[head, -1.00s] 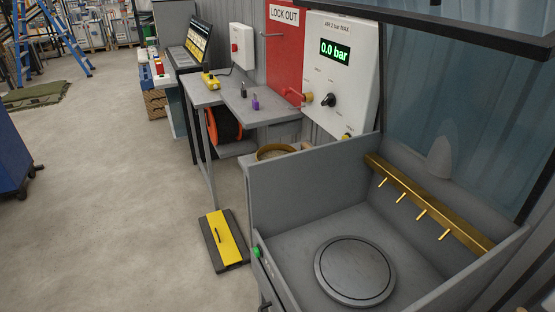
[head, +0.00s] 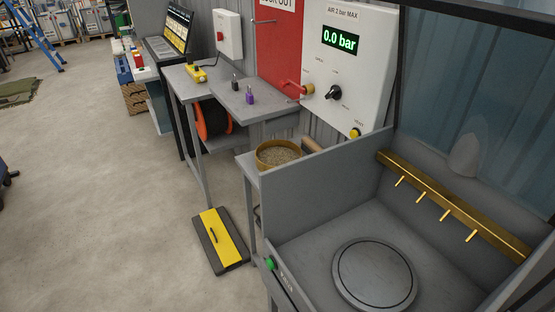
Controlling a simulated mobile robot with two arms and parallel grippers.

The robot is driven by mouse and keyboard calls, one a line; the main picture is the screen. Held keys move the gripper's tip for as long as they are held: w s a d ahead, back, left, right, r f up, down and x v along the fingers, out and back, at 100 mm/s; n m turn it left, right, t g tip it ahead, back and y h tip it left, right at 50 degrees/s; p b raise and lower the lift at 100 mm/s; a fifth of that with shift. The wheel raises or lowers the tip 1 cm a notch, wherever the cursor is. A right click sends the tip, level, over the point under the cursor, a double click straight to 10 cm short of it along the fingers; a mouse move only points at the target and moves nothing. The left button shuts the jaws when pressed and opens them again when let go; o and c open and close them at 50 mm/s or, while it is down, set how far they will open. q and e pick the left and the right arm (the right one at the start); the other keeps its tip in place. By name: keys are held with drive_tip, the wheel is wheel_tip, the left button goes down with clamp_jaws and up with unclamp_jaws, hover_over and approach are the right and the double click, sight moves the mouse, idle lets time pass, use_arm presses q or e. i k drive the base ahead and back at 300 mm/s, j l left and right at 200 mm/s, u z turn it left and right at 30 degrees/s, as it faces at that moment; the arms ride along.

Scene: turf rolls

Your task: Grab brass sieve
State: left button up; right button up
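The brass sieve (head: 263,163) is a round, shallow ring with a brass-coloured rim and a greyish-brown mesh or filling inside. It sits on a small grey stand (head: 247,164) just left of the grey booth's side wall, which hides part of the stand. A tan, rounded object (head: 316,145) shows just behind the sieve, partly hidden by the wall; I cannot tell whether it belongs to the sieve. Neither of my grippers is in view.
The grey booth (head: 310,195) holds a round turntable (head: 375,275) and a brass nozzle bar (head: 455,205). A yellow-topped pedal (head: 221,240) lies on the floor. Open concrete floor lies at left.

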sight(269, 154)
drive_tip(key=i+j+z, duration=0.1)
drive_tip(key=z, duration=0.7)
drive_tip(key=i+j+z, duration=0.15)
drive_tip(key=j+z, duration=0.65)
drive_tip(key=j, duration=0.2)
